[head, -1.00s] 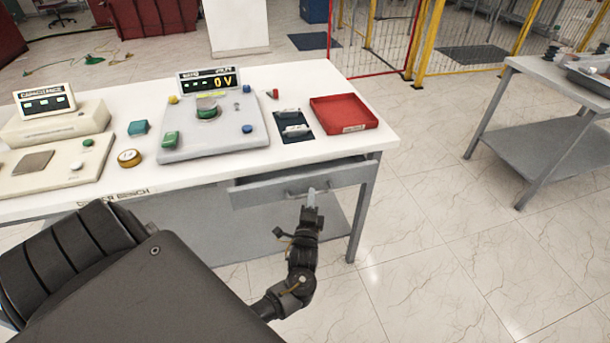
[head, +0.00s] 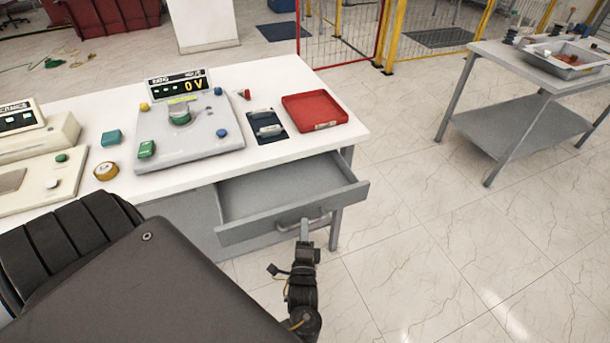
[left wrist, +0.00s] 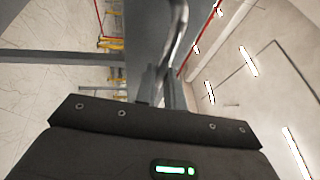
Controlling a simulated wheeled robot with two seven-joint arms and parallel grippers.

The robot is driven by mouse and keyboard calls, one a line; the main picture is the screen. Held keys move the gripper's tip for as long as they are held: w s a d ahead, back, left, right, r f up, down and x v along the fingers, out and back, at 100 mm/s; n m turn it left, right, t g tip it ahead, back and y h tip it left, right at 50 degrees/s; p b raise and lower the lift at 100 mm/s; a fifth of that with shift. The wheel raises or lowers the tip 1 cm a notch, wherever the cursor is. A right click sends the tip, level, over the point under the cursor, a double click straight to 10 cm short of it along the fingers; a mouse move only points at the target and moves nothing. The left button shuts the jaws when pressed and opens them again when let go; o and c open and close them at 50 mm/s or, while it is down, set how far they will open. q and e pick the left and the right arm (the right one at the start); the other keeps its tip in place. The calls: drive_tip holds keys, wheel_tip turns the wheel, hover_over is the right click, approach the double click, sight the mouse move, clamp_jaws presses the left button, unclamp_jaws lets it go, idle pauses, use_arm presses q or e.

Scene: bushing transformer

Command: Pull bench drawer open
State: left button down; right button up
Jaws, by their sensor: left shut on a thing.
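The grey bench drawer (head: 276,228) is pulled well out from under the white bench top (head: 240,100), and its inside looks empty. Its bar handle (head: 318,218) is on the drawer front, toward the right. My left gripper (head: 304,226) is at the handle, reaching it from the front and below, and is shut on it. In the left wrist view the handle (left wrist: 178,25) runs down between the fingers (left wrist: 160,88) against the grey drawer front. My right gripper is not in view.
A grey side table (head: 520,120) stands at the right. The floor between is clear.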

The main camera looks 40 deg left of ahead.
use_arm(q)
drive_tip(key=c, duration=1.6)
unclamp_jaws()
drive_tip(key=shift+c, duration=0.2)
drive_tip(key=shift+o, duration=0.7)
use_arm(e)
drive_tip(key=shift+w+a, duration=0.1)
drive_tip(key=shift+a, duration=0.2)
